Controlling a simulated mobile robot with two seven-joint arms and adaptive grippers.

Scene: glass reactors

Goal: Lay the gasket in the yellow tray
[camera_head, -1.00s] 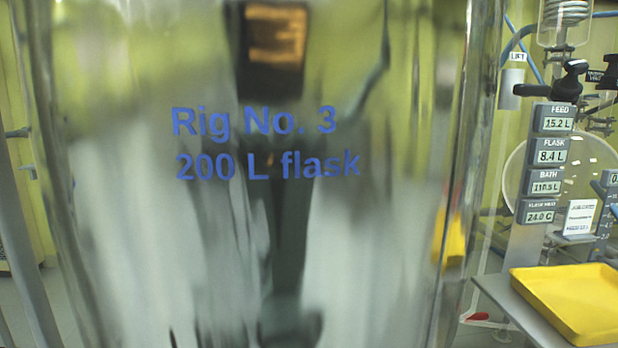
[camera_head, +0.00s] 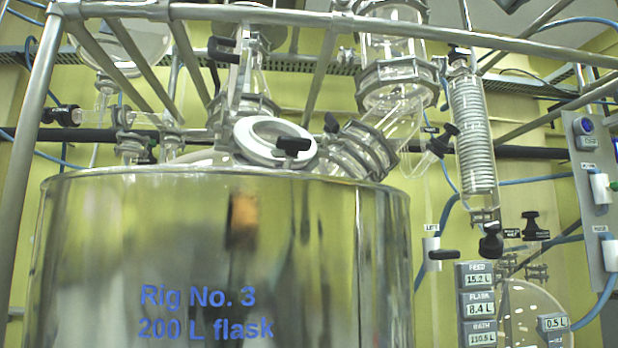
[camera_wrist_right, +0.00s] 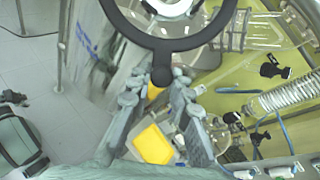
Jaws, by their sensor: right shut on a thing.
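The gasket (camera_wrist_right: 163,44) is a dark ring with a short tab, at the top of the right wrist view; its upper part is cut off by the picture edge. My right gripper (camera_wrist_right: 160,82) is shut on the gasket's tab, and the ring extends beyond the fingertips. The yellow tray (camera_wrist_right: 152,146) shows between the fingers, farther off and well apart from the gasket. The tray is outside the head view now. Neither gripper shows in the head view.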

